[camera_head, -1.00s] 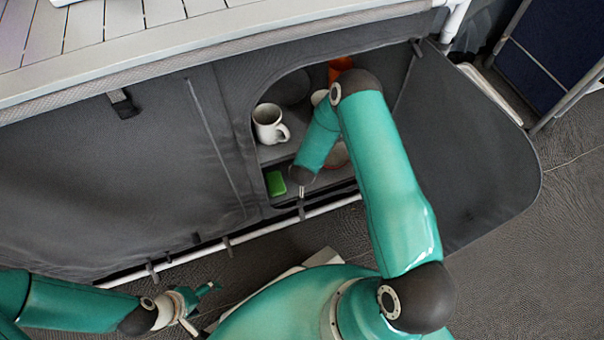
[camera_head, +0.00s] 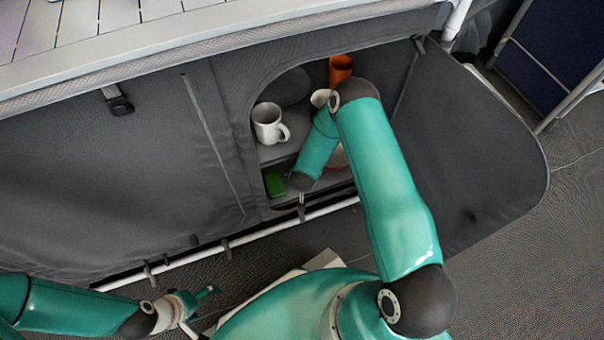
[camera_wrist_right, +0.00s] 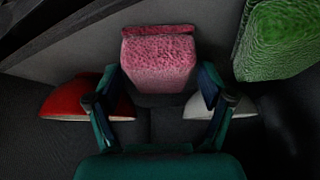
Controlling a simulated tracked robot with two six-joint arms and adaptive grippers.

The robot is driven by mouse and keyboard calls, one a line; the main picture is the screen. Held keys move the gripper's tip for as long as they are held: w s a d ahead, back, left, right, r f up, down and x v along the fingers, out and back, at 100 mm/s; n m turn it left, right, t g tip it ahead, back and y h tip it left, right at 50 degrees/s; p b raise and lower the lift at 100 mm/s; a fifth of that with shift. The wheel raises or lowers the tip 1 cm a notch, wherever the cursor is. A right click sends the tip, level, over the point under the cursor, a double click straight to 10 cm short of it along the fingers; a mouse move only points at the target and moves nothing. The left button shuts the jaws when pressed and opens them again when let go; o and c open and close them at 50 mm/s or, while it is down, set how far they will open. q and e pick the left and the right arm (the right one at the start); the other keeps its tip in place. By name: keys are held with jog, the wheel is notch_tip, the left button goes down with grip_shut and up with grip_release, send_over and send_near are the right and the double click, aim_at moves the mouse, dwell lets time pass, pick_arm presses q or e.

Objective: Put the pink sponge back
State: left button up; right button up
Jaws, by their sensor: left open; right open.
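The pink sponge (camera_wrist_right: 158,62) stands in the right wrist view, between and just beyond the fingers of my right gripper (camera_wrist_right: 160,84). Those fingers are open, with a finger on each side of the sponge's near end; I cannot tell whether they touch it. In the head view the pink sponge is hidden, and my right arm reaches into the cabinet opening with its gripper mostly out of sight. My left gripper (camera_head: 197,306) is open and empty, low at the left, outside the cabinet.
A green sponge (camera_head: 274,182) lies on the lower shelf, close right of the pink one in the wrist view (camera_wrist_right: 282,42). A white mug (camera_head: 268,124) and an orange cup (camera_head: 341,68) stand above. A red object (camera_wrist_right: 72,96) and a whitish one (camera_wrist_right: 197,107) flank my right gripper.

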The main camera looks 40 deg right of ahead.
jog(key=p+v, duration=0.4)
jog(key=v, duration=0.8)
jog(key=shift+p, duration=0.3)
